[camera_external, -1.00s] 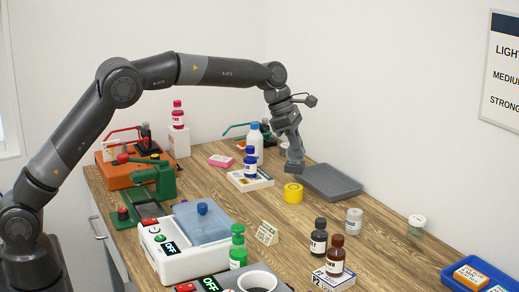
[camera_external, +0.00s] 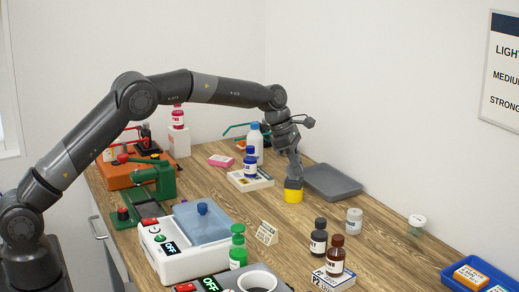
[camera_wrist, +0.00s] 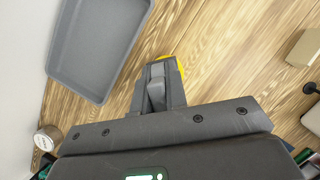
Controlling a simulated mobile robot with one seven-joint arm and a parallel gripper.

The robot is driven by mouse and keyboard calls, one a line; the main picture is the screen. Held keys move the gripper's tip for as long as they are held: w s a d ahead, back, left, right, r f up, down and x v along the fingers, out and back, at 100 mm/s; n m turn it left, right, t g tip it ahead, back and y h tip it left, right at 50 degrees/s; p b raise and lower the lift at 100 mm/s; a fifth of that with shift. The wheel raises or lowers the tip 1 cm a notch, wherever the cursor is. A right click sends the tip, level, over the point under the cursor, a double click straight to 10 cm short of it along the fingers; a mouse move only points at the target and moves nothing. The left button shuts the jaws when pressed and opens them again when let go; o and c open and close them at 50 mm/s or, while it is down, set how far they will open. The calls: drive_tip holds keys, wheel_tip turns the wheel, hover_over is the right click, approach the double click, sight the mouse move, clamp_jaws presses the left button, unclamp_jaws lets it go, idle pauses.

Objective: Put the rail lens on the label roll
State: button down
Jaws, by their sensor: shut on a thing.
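My gripper (camera_external: 292,179) points down at the yellow label roll (camera_external: 293,196) and covers its top. It is shut on a dark grey piece, which I take to be the rail lens (camera_external: 294,184). The piece is hard to tell from the grey fingers. It sits at or just over the roll's top; I cannot tell whether they touch. In the wrist view my gripper (camera_wrist: 158,88) hides most of the roll; only a yellow edge (camera_wrist: 181,65) shows beyond the fingers.
A grey tray (camera_external: 333,181) lies just right of the roll. A white box with a blue bottle (camera_external: 250,163) stands close on the left. A white-capped jar (camera_external: 354,222) and dark bottles (camera_external: 318,237) stand nearer the camera. The wood between is clear.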

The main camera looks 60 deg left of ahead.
drive_tip(key=shift+f, duration=0.1)
drive_tip(key=c, duration=1.5)
unclamp_jaws()
drive_tip(key=shift+o, duration=0.2)
